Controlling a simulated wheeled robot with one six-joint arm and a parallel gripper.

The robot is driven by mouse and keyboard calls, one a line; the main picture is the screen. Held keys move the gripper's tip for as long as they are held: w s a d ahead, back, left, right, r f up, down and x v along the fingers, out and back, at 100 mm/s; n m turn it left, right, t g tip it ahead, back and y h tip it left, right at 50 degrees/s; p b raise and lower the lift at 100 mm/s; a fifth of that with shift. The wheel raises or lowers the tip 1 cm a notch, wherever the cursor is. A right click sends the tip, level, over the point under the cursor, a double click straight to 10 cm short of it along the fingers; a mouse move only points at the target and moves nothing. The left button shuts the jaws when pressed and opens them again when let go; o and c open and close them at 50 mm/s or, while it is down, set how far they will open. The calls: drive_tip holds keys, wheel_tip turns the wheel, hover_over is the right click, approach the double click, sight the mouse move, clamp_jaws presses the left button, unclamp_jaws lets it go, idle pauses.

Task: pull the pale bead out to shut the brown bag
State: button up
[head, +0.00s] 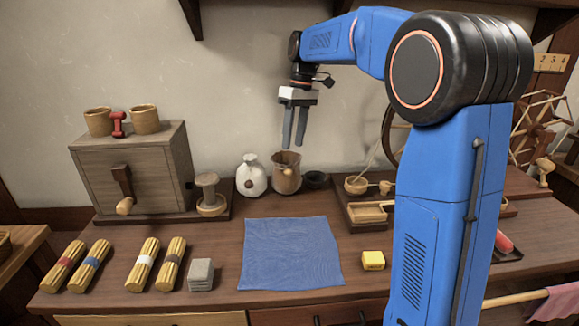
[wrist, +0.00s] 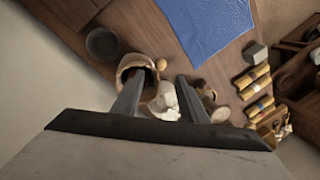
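The brown bag (head: 286,180) stands upright at the back of the table, beside a white bag (head: 250,178). Its wide top looks open in the head view, and a dark mouth shows in the wrist view, where the brown bag (wrist: 132,62) is partly behind a finger. The pale bead (wrist: 161,64) sits at the bag's side, on the table-front side, apart from my fingers. My gripper (head: 294,146) points down above the brown bag, open and empty. In the wrist view my gripper's fingertips (wrist: 159,77) are spread to either side of the bead.
A dark bowl (head: 317,179) stands right of the brown bag, and a wooden tray (head: 350,213) lies further right. A wooden spool (head: 209,195) and a crank box (head: 135,170) stand left. A blue cloth (head: 290,253) lies in front, with a yellow block (head: 373,261) beside it.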

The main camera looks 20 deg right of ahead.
sight(288, 173)
drive_tip(key=x, duration=0.9)
drive_tip(key=shift+f, duration=0.15)
drive_tip(key=shift+c, duration=0.5)
